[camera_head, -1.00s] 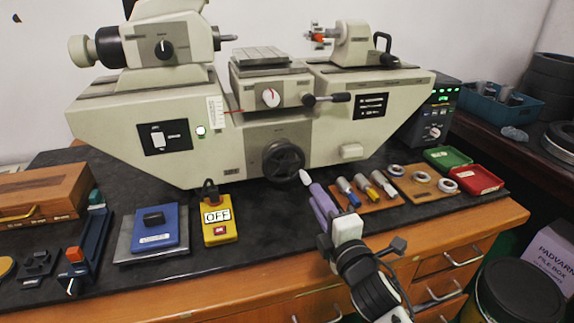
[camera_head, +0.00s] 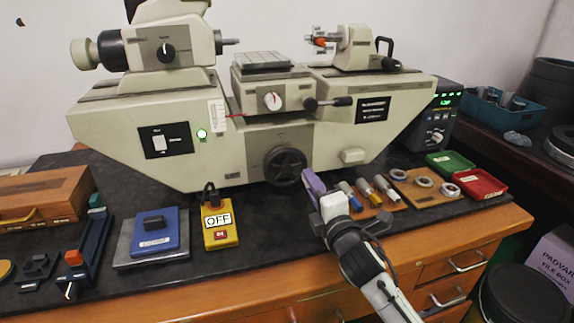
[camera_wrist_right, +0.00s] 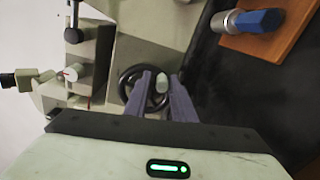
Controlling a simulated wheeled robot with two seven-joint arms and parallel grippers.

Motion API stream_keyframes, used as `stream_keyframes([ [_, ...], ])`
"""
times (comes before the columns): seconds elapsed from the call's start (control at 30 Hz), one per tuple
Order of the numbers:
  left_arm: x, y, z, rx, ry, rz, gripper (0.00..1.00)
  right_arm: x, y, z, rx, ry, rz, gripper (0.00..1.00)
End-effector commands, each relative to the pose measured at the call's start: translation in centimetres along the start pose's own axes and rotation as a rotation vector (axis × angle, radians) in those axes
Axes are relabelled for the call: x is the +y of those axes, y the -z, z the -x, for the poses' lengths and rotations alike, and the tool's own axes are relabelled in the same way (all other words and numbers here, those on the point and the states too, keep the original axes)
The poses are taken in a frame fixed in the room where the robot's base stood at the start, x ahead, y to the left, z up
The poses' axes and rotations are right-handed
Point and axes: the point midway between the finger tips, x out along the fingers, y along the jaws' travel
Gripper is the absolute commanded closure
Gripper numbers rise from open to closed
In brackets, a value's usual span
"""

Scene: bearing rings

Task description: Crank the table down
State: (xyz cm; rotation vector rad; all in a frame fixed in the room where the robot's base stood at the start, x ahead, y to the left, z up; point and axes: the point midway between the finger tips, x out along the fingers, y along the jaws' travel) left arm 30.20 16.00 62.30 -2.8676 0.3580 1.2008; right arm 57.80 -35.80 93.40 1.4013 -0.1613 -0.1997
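The machine's small grooved table (camera_head: 266,60) sits on a carriage in the middle of the machine, with a red pointer beside a white scale (camera_head: 217,116). Below it is the black crank handwheel (camera_head: 285,165), which also shows in the right wrist view (camera_wrist_right: 128,80). My right gripper (camera_head: 309,176) reaches the wheel's right side with its purple fingers. In the right wrist view my right gripper (camera_wrist_right: 164,76) is open, with the wheel's pale handle knob (camera_wrist_right: 162,85) between the fingers. Whether they touch it is unclear. My left gripper is out of view.
A yellow box with an OFF sign (camera_head: 219,222) stands left of the wheel. Wooden boards with several micrometer-like tools (camera_head: 365,190) and rings (camera_head: 424,182) lie to the right, near red (camera_head: 478,184) and green (camera_head: 449,162) trays.

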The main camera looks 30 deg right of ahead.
Motion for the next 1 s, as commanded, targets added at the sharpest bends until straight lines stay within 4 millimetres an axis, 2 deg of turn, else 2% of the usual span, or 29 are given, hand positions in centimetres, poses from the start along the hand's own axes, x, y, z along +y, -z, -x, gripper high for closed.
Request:
stream_keyframes([
  [0.03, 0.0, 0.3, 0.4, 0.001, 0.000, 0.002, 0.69, 1.0, -0.3, 0.0, 0.000, -0.007, 0.039, 0.79],
  [0.43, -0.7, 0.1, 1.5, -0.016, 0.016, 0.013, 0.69, 4.2, -0.2, 0.1, 0.002, -0.014, 0.321, 0.79],
  [1.0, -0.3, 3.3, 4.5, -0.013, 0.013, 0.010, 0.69, 6.9, 1.7, 0.1, 0.002, -0.011, 0.630, 0.79],
])
